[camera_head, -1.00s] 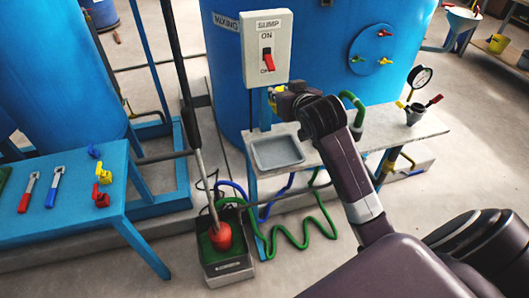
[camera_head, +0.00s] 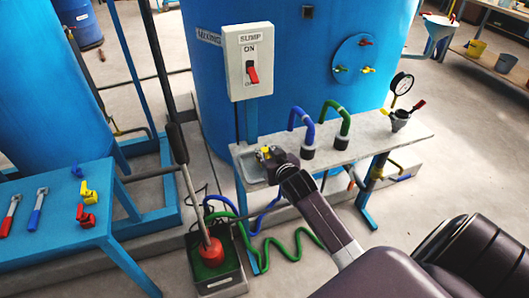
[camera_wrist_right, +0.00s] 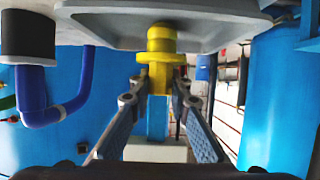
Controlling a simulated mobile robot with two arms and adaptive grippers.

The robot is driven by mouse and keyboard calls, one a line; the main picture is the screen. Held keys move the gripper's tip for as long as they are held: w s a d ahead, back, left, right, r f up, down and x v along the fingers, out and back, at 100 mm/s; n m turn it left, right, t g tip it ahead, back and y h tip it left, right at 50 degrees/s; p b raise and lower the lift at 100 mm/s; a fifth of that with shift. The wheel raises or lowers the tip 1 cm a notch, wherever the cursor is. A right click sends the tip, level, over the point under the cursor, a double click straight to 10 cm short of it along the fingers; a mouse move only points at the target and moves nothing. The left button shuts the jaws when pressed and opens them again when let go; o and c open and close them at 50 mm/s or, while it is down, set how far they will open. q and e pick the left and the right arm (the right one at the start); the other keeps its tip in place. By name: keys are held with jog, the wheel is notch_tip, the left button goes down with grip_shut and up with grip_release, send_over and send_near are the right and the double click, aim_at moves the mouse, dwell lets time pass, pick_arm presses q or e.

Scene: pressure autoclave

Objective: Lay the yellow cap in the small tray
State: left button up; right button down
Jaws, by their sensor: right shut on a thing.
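The small grey tray (camera_head: 251,172) lies at the left end of the grey bench, partly hidden by my right gripper. My right gripper (camera_head: 269,156) is shut on the yellow cap (camera_head: 265,150) and holds it over the tray area. The right wrist view is upside down: the yellow cap (camera_wrist_right: 160,62) is between the two fingers (camera_wrist_right: 160,85), and its rounded end overlaps the tray (camera_wrist_right: 215,38) at the top of that picture. I cannot tell whether the cap touches the tray. My left gripper is not in view.
A blue hose (camera_head: 303,124) and a green hose (camera_head: 339,120) join black fittings on the bench right of the gripper. The sump switch box (camera_head: 249,62) is above the tray. A gauge (camera_head: 402,83) is at the right. A blue table (camera_head: 60,240) with valves is at left.

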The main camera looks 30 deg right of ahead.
jog(key=shift+f, duration=0.15)
jog(key=c, duration=2.3)
grip_release()
jog(key=shift+f, duration=0.1)
jog(key=o, duration=0.5)
jog(key=shift+r, duration=0.25)
jog(key=shift+s+a, duration=0.1)
jog(key=shift+s, duration=0.2)
jog(key=v, duration=1.1)
jog(key=shift+s+r, duration=0.1)
jog(key=shift+s, duration=0.1)
